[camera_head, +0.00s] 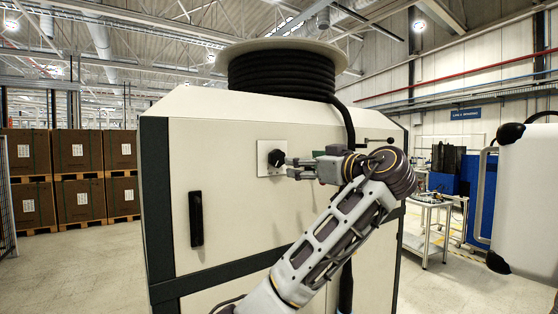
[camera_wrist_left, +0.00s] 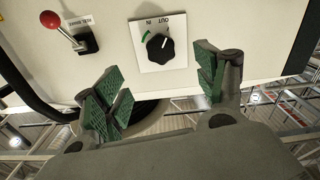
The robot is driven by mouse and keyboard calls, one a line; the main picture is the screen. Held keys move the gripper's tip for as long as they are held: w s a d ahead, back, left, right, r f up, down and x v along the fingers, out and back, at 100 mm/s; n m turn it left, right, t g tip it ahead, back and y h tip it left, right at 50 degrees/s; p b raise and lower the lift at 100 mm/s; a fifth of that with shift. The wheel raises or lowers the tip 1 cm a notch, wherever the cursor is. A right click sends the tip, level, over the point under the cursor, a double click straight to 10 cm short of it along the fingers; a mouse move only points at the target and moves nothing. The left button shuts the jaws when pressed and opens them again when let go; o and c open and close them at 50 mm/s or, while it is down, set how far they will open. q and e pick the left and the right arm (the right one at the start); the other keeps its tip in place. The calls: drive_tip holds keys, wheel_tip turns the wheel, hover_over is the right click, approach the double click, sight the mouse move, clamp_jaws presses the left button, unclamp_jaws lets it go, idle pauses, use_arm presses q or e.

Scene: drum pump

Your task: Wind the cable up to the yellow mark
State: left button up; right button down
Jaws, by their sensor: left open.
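A black knob (camera_head: 276,158) sits on a white square plate on the front of a pale cabinet (camera_head: 225,140). In the left wrist view the knob (camera_wrist_left: 159,46) has a green arc and the words OUT and IN beside it. My left gripper (camera_head: 291,168) is just right of the knob in the head view. In the wrist view its green-padded fingers (camera_wrist_left: 163,88) are spread apart and empty, with the knob beyond the gap. A drum (camera_head: 282,68) wound with black cable stands on the cabinet, and cable hangs down its right side. I see no yellow mark. My right gripper is out of view.
A red-knobbed lever (camera_wrist_left: 60,25) beside a small label is near the plate in the wrist view. A black handle (camera_head: 196,218) is on the cabinet's left front. Stacked brown boxes (camera_head: 75,150) stand back left, and a cart (camera_head: 430,225) stands right.

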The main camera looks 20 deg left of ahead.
sight(279, 160)
use_arm(q)
drive_tip(key=p+x, duration=0.3)
drive_tip(key=x, duration=0.7)
drive_tip(key=shift+w+a, duration=0.15)
drive_tip(key=shift+a, duration=0.1)
drive_tip(key=shift+p+x, duration=0.55)
drive_tip(key=shift+x, duration=0.5)
drive_tip(key=shift+c, duration=0.4)
drive_tip(key=c, duration=0.9)
